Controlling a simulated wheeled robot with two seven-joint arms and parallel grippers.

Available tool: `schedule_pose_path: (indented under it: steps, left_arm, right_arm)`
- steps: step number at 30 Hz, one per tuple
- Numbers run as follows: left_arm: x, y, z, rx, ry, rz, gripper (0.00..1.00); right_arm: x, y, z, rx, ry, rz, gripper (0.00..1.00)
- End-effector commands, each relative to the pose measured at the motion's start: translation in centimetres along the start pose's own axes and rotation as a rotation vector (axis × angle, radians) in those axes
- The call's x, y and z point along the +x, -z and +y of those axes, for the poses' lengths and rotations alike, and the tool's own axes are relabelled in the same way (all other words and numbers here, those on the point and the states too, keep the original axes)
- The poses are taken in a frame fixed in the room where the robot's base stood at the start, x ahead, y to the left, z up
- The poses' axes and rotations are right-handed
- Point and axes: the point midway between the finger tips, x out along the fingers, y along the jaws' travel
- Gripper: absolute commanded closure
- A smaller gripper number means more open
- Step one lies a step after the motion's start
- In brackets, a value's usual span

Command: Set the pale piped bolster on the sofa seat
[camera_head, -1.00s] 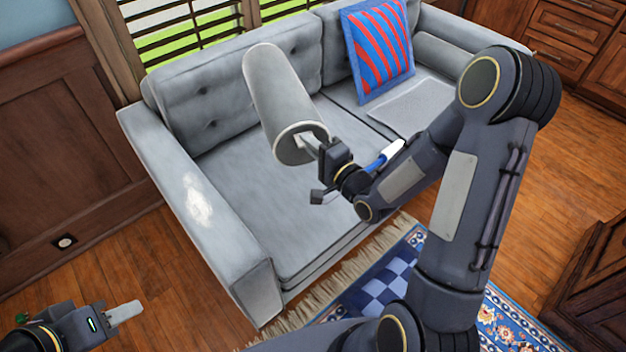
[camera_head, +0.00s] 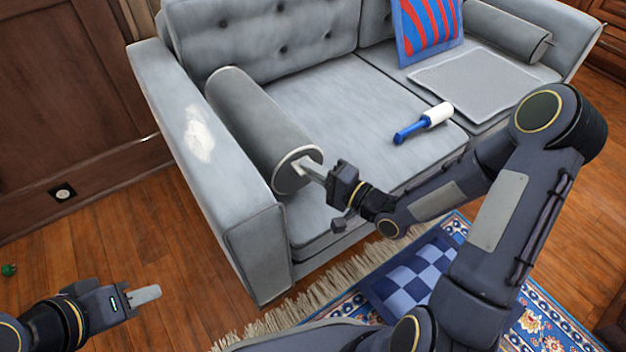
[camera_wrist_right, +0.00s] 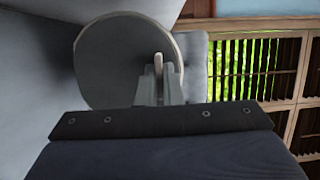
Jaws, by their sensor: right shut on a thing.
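The pale piped bolster (camera_head: 250,130), a grey cylinder with a pale ring at its near end, lies along the inside of the sofa's left armrest. My right gripper (camera_head: 312,171) is shut on its near end. In the right wrist view the fingers (camera_wrist_right: 158,85) grip the round end of the bolster (camera_wrist_right: 105,60). The bolster is low over the sofa seat (camera_head: 345,115); I cannot tell whether its underside touches. My left gripper (camera_head: 145,296) is empty, low over the floor at lower left; its finger gap cannot be made out.
A blue-handled lint roller (camera_head: 425,122) lies on the seat. A grey flat pad (camera_head: 475,82), a red-and-blue striped cushion (camera_head: 428,28) and another grey bolster (camera_head: 508,32) are on the right half. The left armrest (camera_head: 200,150) has a whitish patch. A fringed rug (camera_head: 420,275) lies in front.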

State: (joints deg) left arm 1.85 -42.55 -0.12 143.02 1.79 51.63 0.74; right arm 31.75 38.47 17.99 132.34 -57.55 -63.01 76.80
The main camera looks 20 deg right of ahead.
Motion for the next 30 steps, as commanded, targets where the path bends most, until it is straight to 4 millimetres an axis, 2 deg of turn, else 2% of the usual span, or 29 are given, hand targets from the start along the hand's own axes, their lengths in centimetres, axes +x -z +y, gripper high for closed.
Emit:
schedule_pose_path:
  steps: [7, 19, 20, 24, 30]
  left_arm:
    - [1.6, -0.8, -0.8, 0.000, 0.000, 0.000, 0.64]
    - [1.8, -0.9, -0.8, 0.000, 0.000, 0.000, 0.64]
    - [1.8, -0.9, -0.8, 0.000, 0.000, 0.000, 0.64]
    - [1.7, -0.9, -0.8, 0.000, 0.000, 0.000, 0.64]
    - [1.7, -0.9, -0.8, 0.000, 0.000, 0.000, 0.64]
  right_arm:
    - [0.0, 0.0, 3.4, 0.000, 0.004, 0.000, 1.00]
    - [0.0, 0.0, 3.8, -0.002, 0.005, 0.001, 1.00]
    - [-0.1, 0.0, 3.9, 0.001, -0.001, 0.001, 0.91]
    - [-0.1, 0.0, 3.8, 0.001, -0.001, 0.001, 0.73]
    - [-0.1, 0.0, 3.8, 0.001, -0.001, 0.001, 0.72]
